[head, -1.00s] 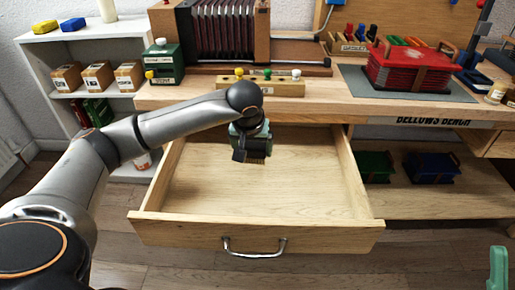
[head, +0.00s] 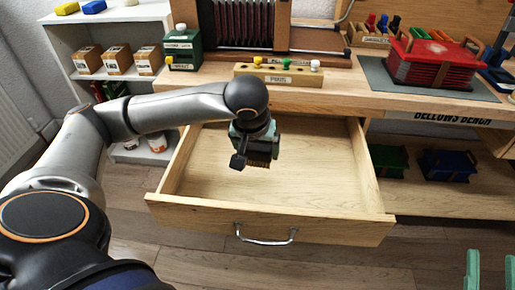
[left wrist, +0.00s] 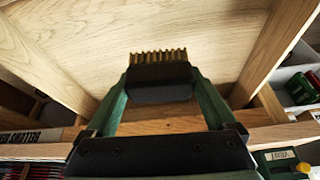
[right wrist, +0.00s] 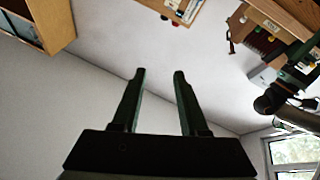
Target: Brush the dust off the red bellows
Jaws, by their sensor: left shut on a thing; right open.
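The red bellows (head: 432,66) lies on a dark mat (head: 376,74) at the right end of the bench top. It has a red top with handles. Dust on it is too small to make out. My left gripper (head: 256,145) is shut on a dark brush (left wrist: 160,82) with tan bristles, held above the open drawer, to the left of the bellows and apart from it. My right gripper (head: 491,270) is open and empty at the bottom right corner; its two fingers show apart in the right wrist view (right wrist: 160,85).
The open drawer (head: 270,222) juts out below the bench (head: 345,95) and looks empty. A block with coloured knobs (head: 285,76), a green box (head: 182,46) and a tall dark bellows (head: 240,25) stand on the bench. Green and blue boxes (head: 448,165) sit on the lower shelf.

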